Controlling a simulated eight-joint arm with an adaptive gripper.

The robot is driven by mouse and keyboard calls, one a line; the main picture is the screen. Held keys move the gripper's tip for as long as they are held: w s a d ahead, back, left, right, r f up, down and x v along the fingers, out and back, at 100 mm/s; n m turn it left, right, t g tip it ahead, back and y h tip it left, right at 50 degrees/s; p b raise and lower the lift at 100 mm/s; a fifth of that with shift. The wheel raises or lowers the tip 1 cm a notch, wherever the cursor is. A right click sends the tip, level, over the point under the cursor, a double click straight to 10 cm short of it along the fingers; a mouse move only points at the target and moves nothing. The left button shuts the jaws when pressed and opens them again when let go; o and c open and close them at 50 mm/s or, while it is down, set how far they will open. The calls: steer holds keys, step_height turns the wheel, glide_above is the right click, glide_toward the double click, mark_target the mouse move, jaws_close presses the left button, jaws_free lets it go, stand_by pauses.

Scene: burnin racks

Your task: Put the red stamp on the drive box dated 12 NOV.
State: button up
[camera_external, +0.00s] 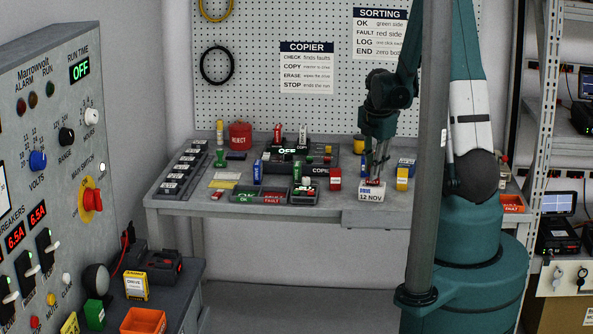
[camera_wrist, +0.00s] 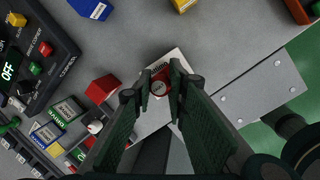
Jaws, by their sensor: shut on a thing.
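The drive box marked 12 NOV (camera_external: 371,197) sits near the front edge of the bench, right of centre. In the wrist view its pale top (camera_wrist: 180,62) is partly covered by my fingers. My gripper (camera_external: 375,176) points down directly above the box. In the wrist view my gripper (camera_wrist: 161,88) is shut on the red stamp, whose round red end (camera_wrist: 159,88) shows between the fingertips. The stamp's red part is at the box's top face in the outside view. I cannot tell whether it touches the box, and its underside is hidden.
A red block (camera_external: 336,182) stands left of the box and a yellow block (camera_external: 402,181) stands right. The copier (camera_external: 317,171) and the green-and-red OK/FAULT tray (camera_external: 258,196) lie further left. A red REJECT bin (camera_external: 240,137) stands at the back.

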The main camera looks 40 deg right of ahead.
steer(key=shift+f, duration=0.15)
steer(key=o, duration=0.9)
steer(key=shift+r, duration=0.3)
steer(key=shift+v, duration=5.9)
steer(key=shift+a, duration=0.15)
